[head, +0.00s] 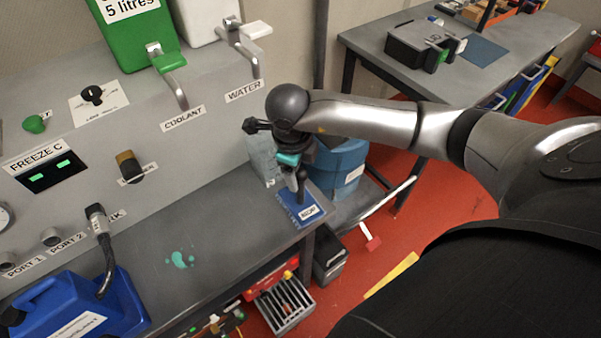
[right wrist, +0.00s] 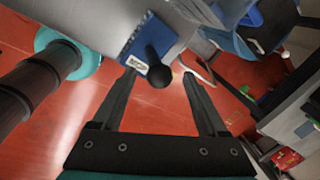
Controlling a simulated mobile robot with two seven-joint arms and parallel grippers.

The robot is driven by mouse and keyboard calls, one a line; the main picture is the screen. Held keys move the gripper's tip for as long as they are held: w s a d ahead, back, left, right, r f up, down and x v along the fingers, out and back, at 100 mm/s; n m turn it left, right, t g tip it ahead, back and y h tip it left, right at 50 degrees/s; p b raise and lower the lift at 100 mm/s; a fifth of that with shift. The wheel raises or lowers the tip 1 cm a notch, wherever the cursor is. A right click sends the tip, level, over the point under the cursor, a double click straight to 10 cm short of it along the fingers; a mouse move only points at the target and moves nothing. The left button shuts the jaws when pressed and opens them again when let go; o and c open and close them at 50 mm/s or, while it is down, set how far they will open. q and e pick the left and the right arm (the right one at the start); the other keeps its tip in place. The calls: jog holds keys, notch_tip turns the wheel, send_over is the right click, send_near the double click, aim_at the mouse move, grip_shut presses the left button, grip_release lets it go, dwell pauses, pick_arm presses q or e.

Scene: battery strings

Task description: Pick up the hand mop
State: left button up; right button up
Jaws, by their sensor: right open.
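The hand mop appears as a flat blue piece (head: 304,217) with a white label, lying on the grey bench near its right end. In the right wrist view its blue base (right wrist: 143,34) lies by the bench edge, with a dark round knob (right wrist: 158,73) standing up from it. My right gripper (head: 294,172) is above the mop, pointing down. In the right wrist view my right gripper (right wrist: 159,77) is open, and the knob shows between its fingertips; I cannot tell how far below them it is. My left gripper is not in view.
A green spill (head: 180,259) lies on the bench. A blue jug (head: 75,310) stands at the left. A clear grey container (head: 262,157) and a blue bin (head: 352,160) are beside my right gripper. Taps hang from the panel above. A second table (head: 400,80) stands behind.

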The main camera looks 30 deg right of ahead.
jog(key=shift+f, duration=0.35)
jog(key=shift+c, duration=0.3)
grip_shut()
jog(key=shift+r, duration=0.1)
dwell(0.8)
